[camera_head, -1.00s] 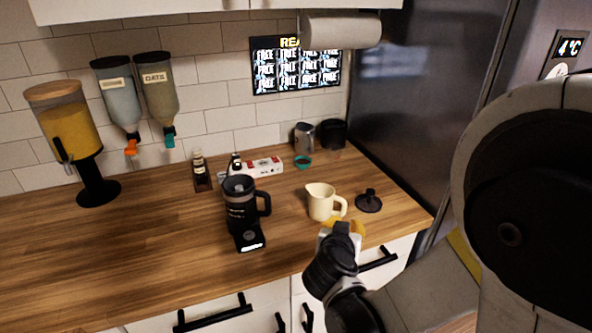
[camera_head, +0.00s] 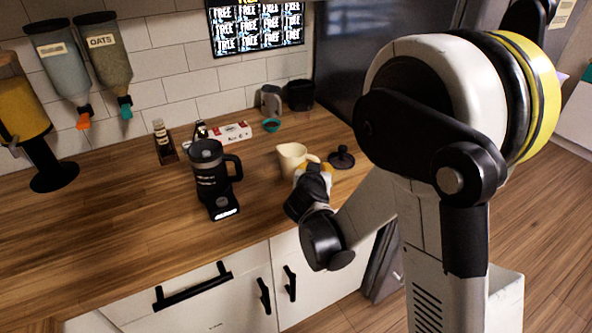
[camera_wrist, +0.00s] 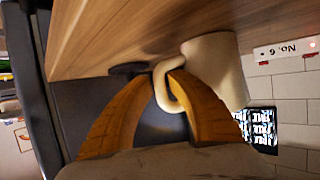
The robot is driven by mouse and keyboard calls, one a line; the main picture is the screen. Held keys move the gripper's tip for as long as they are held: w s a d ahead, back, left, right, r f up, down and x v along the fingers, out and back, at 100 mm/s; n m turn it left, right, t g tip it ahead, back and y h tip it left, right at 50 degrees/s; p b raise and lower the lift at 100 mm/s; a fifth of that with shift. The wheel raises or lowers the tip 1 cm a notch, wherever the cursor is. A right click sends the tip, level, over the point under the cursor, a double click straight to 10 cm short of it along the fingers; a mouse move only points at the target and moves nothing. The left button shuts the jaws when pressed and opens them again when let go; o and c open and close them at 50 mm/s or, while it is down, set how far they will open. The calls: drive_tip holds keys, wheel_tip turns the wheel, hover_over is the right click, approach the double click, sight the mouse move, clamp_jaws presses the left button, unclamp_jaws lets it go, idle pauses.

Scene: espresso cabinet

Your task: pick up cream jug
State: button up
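The cream jug (camera_head: 291,160) is pale cream and stands upright on the wooden counter. Its handle points right, towards my gripper (camera_head: 312,173). In the wrist view the jug (camera_wrist: 218,68) appears sideways, its handle looping between the two orange fingers of my gripper (camera_wrist: 161,76). The fingertips are close together, one on each side of the handle strip, and appear to touch it. In the head view my wrist hides the fingertips and part of the handle.
A dark coffee grinder or mug on a stand (camera_head: 211,180) is left of the jug. A black tamper-like object (camera_head: 341,157) is close on its right. A small teal bowl (camera_head: 271,125) and metal pitcher (camera_head: 270,100) are behind. The counter's front left is clear.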

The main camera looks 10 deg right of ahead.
drive_tip(key=shift+r, duration=0.1)
clamp_jaws()
idle(0.3)
drive_tip(key=shift+r+p, duration=0.8)
drive_tip(key=shift+r, duration=0.35)
wheel_tip(320, 180, up, 2)
drive_tip(key=shift+p, duration=0.5)
drive_tip(key=d+r+p, duration=0.2)
drive_tip(key=d+r, duration=0.1)
drive_tip(key=d, duration=0.2)
drive_tip(key=s+d+r+p, duration=0.1)
drive_tip(key=d+r+p, duration=0.1)
drive_tip(key=d, duration=0.4)
drive_tip(key=shift+d+r, duration=0.2)
drive_tip(key=shift+r, duration=0.6)
